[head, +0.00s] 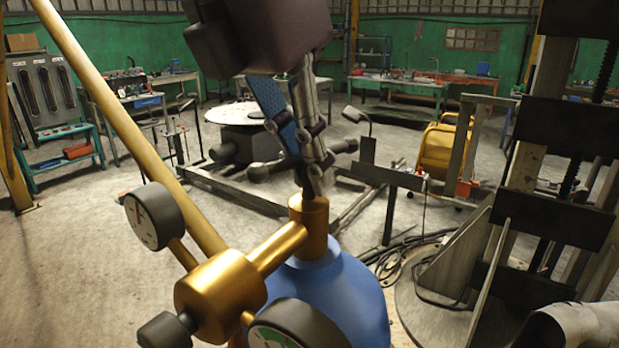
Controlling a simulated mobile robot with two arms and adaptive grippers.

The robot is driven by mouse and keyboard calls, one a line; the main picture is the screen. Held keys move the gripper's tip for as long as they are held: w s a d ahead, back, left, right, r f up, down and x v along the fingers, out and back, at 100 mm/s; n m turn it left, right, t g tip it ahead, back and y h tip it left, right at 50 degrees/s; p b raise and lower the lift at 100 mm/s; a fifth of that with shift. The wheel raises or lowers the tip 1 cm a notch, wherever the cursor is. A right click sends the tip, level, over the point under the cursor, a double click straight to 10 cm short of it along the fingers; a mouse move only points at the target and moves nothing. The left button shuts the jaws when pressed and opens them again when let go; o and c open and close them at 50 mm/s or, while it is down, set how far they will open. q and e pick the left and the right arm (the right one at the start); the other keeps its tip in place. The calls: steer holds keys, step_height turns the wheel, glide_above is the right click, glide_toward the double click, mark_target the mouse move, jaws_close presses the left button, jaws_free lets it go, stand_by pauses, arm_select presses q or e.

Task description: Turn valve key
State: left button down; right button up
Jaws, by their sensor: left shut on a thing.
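A blue gas cylinder (335,290) stands upright in the near middle of the head view. A brass valve (313,215) sits on its top. The dark valve key (259,173) shows as a short crossbar just above the valve, its ends sticking out on both sides of the fingers. My left gripper (312,170) comes down from the top and is shut on the valve key. The fingers hide the key's middle, so its exact seat on the valve cannot be told. My right gripper is not in view.
A tall frame with black blocks (552,225) stands close on the right. Floor (70,260) is clear at left.

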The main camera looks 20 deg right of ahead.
arm_select(q)
steer(key=shift+w+r+n+t+y+b, duration=0.1)
steer(key=shift+n+t+y+b, duration=0.2)
steer(key=shift+n, duration=0.75)
steer(key=shift+r+n+t+y+b, duration=0.1)
steer(key=shift+n+t+b, duration=0.3)
steer(key=shift+n, duration=0.65)
steer(key=c, duration=2)
jaws_free()
steer(key=shift+a+f, duration=0.1)
steer(key=shift+o, duration=0.2)
steer(key=v, duration=1.2)
